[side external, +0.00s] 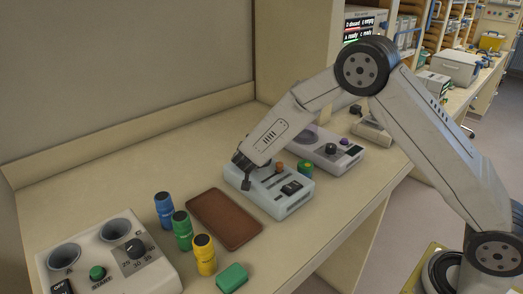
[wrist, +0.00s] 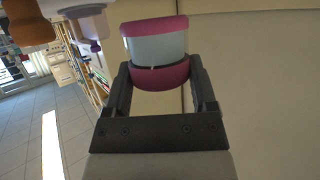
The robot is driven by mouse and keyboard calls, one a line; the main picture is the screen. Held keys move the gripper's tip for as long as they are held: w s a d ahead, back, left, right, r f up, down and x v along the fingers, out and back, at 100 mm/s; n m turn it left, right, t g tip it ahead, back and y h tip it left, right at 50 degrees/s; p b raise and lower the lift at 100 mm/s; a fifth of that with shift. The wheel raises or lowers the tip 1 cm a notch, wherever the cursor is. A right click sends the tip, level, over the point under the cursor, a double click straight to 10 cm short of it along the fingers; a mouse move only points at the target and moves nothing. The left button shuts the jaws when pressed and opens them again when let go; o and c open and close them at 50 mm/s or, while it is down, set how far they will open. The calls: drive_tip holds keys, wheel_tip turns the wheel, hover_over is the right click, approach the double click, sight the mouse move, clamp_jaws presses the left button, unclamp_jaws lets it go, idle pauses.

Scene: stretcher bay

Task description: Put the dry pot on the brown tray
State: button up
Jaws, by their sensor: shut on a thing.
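My gripper (wrist: 160,85) is shut on a pot (wrist: 155,45) with a pale blue-grey middle and pink-purple ends, in the wrist view. In the side external view my gripper (side external: 243,174) is over the left edge of a pale slotted device (side external: 272,204); the held pot cannot be made out there. The brown tray (side external: 224,218) lies empty on the bench, to the left of that device and apart from my gripper. Blue (side external: 164,210), green (side external: 182,230) and yellow (side external: 204,254) pots stand along the tray's left side. Which pot is dry cannot be told.
A device with two round wells (side external: 108,250) stands at front left. A green block (side external: 232,278) lies in front of the tray. A grey device with a dark knob (side external: 340,152) stands behind the slotted one. The bench at back left is clear, below the wall.

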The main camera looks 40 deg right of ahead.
drive_tip(key=shift+w+f, duration=0.25)
drive_tip(key=shift+w+f, duration=0.5)
drive_tip(key=shift+f, duration=1.45)
drive_tip(key=shift+f, duration=0.2)
drive_tip(key=o, duration=1.3)
drive_tip(key=shift+v, duration=3.85)
